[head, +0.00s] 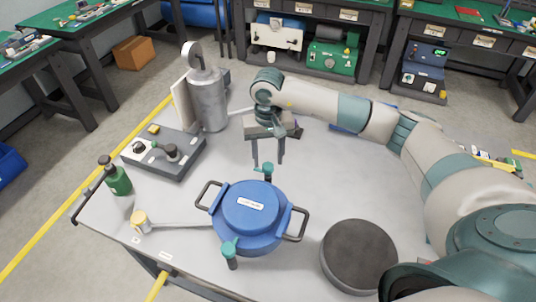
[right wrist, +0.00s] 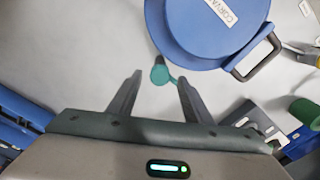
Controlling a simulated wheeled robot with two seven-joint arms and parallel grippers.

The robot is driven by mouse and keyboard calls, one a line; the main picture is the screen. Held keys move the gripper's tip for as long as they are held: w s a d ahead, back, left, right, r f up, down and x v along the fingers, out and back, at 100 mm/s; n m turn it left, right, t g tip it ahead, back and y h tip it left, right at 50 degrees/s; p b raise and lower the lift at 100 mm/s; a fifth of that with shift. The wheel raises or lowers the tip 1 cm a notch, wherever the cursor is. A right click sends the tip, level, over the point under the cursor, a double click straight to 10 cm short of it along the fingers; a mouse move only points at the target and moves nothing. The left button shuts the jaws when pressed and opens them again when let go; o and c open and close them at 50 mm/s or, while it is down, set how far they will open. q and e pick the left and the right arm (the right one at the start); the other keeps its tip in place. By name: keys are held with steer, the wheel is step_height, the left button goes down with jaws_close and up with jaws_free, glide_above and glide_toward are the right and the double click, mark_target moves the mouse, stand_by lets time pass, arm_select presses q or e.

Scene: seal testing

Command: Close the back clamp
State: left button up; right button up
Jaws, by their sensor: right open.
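The blue round vessel (head: 251,208) with two dark side handles and a white label stands on the table. The back clamp (head: 267,171), teal with a dark part, is at the vessel's far rim. It also shows in the right wrist view (right wrist: 159,75). The teal front clamp (head: 231,249) is at the near rim. My right gripper (head: 267,164) points down with its fingers apart, just behind the vessel. In the right wrist view, the back clamp appears between its fingertips (right wrist: 160,78); I cannot tell whether they touch it. My left gripper does not show.
A dark round disc (head: 358,255) lies right of the vessel. A metal cylinder with a gauge (head: 208,98), a control box (head: 180,168) and a green bottle (head: 118,181) stand left. A yellow-tipped pipe (head: 141,222) reaches the vessel. The table right of the vessel's back is clear.

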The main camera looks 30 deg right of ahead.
steer(key=shift+f+b, duration=1.05)
steer(key=shift+f, duration=0.15)
steer(key=shift+f+m+b, duration=0.1)
steer(key=shift+m+b, duration=0.25)
steer(key=shift+m, duration=0.85)
steer(key=m, duration=0.3)
steer(key=shift+b, duration=0.3)
steer(key=m, duration=0.2)
steer(key=shift+d+m+b, duration=0.2)
steer(key=shift+m+b, duration=0.1)
steer(key=shift+f, duration=0.1)
